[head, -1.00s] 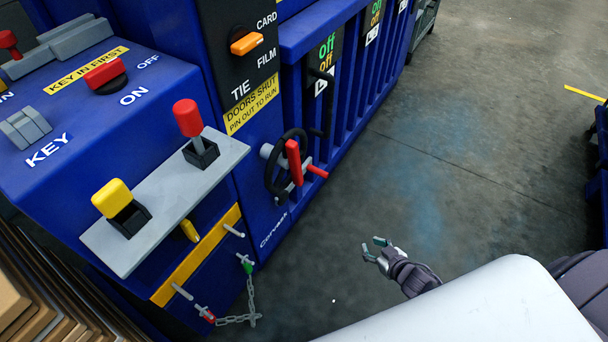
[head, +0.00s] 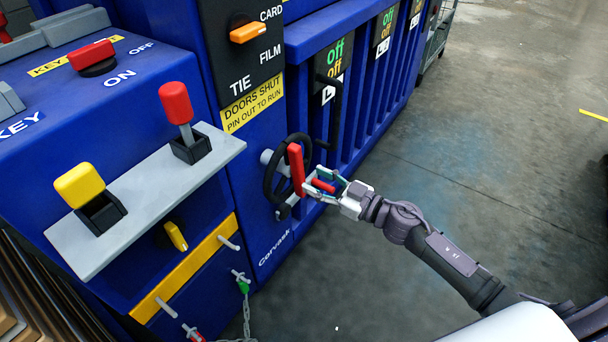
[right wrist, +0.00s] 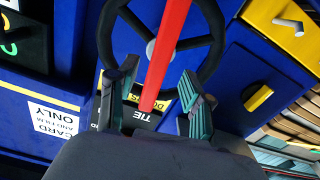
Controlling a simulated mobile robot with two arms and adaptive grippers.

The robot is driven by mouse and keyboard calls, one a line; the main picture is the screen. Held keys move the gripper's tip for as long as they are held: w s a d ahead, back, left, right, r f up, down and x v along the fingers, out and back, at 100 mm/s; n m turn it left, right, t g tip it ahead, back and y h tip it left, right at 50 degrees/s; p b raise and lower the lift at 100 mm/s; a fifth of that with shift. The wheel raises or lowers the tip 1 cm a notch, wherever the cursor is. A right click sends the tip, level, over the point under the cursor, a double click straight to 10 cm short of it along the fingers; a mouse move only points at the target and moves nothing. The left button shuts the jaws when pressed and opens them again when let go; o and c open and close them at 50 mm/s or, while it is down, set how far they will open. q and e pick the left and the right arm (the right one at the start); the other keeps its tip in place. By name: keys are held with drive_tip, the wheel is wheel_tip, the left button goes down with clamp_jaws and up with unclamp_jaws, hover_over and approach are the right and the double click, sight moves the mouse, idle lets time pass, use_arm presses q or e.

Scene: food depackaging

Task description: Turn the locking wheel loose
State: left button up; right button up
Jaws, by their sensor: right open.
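The locking wheel (head: 272,182) is a black spoked ring on the front of the blue machine. A red bar (head: 296,170) stands across it, and a red peg (head: 323,185) sticks out towards my gripper. My right gripper (head: 322,180) is at the wheel, its fingers apart on either side of the red peg. In the right wrist view the wheel (right wrist: 211,60) fills the top, and a red bar (right wrist: 167,50) runs down between the open fingers (right wrist: 155,100). I cannot tell whether the fingers touch it. My left gripper is not in view.
A grey shelf (head: 148,205) carries a red-knobbed lever (head: 175,102) and a yellow-knobbed lever (head: 80,185) left of the wheel. A black door handle (head: 335,110) is just above right. A chain (head: 247,318) hangs below. The floor (head: 440,150) to the right is clear.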

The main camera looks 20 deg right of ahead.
sight(302, 174)
drive_tip(key=shift+x, duration=2.1)
drive_tip(key=shift+c, duration=0.3)
clamp_jaws()
